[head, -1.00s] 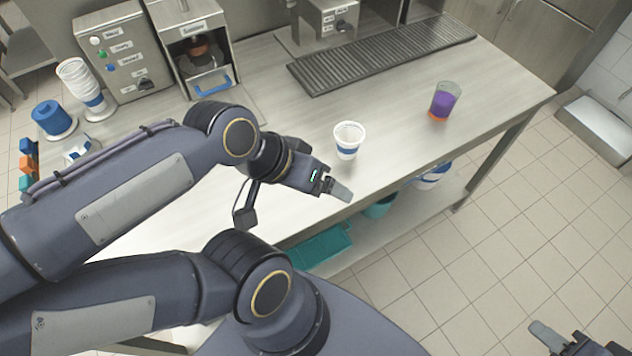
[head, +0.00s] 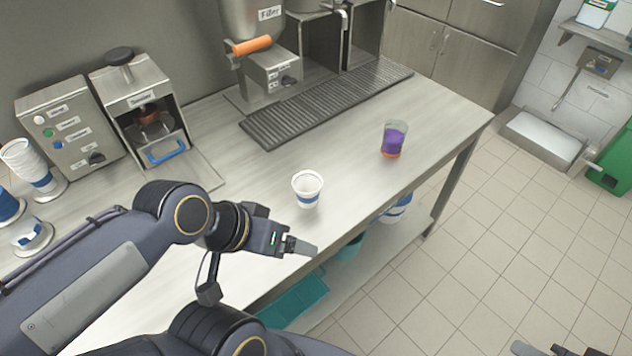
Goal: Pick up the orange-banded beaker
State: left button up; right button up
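The orange-banded beaker (head: 394,140) stands upright near the right part of the steel counter. It is clear, with purple contents and an orange band at its base. My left gripper (head: 308,249) is over the counter's front edge, left of and nearer than the beaker, and apart from it. Its fingers show edge-on, so I cannot tell if they are open. My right gripper (head: 535,350) shows only partly at the bottom right edge, over the floor, far from the beaker.
A white cup with a blue band (head: 307,189) stands between my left gripper and the beaker. A dark drip grate (head: 330,105) and a filler machine (head: 268,70) are behind. A sealing machine (head: 140,105) stands left. The counter around the beaker is clear.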

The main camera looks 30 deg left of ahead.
aim_at(395, 130)
jog(key=i+l, duration=0.65)
jog(key=i, duration=0.3)
